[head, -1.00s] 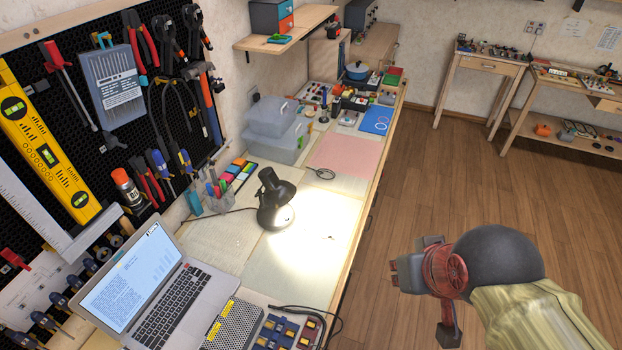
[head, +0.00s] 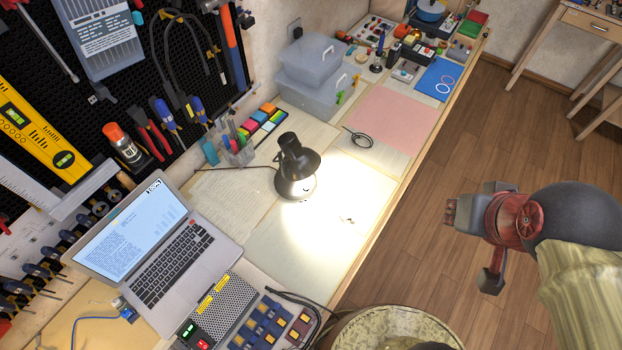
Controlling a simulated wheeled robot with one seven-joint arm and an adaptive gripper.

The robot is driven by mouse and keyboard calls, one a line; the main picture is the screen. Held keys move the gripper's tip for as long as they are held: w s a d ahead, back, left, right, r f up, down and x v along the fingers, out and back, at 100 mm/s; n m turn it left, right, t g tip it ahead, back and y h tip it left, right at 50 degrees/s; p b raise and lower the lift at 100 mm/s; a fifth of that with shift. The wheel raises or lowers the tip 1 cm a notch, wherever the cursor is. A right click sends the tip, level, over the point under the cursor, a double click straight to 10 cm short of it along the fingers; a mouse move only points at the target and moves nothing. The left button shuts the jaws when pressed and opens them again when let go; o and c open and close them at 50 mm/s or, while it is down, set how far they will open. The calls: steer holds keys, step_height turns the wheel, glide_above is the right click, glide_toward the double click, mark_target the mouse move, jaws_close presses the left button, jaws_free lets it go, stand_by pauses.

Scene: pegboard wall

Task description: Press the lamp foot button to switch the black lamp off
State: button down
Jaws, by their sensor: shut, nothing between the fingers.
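The black lamp (head: 297,157) stands on the workbench, to the right of the laptop, with its head tilted down. It is lit and throws a bright patch on the pale sheet in front of it. Its round foot (head: 291,188) is partly covered by the lamp head and washed by glare; I cannot clearly make out the foot button. My gripper (head: 452,212) is on the right of the view, out over the floor side of the bench, well apart from the lamp. It is shut and empty.
A laptop (head: 165,262) and a perforated metal box (head: 227,303) lie left and below the lamp. A pen holder (head: 236,150) stands behind it, near the tool-hung pegboard (head: 120,105). A coiled cable (head: 360,138) lies beyond. The sheet (head: 330,235) is mostly clear.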

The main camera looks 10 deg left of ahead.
steer(key=w+f+n+t+h+p, duration=0.1)
steer(key=w+f+n, duration=0.1)
steer(key=w, duration=0.7)
steer(key=w+f+n+t+p, duration=0.1)
steer(key=w+f+n, duration=0.1)
steer(key=w, duration=0.7)
steer(key=w+a+f+n+y+p, duration=0.1)
steer(key=w+a+f+n+y, duration=0.1)
steer(key=w+a+f+n, duration=0.35)
steer(key=n+g+y+p, duration=0.2)
steer(key=n+g+y, duration=0.2)
steer(key=y, duration=0.3)
glide_toward(306, 188)
step_height(306, 188, up, 4)
steer(key=d, duration=0.1)
steer(key=shift+w+d+f, duration=0.1)
steer(key=shift+f, duration=0.05)
steer(key=b+x, duration=0.2)
steer(key=x, duration=0.8)
steer(key=shift+b, duration=0.35)
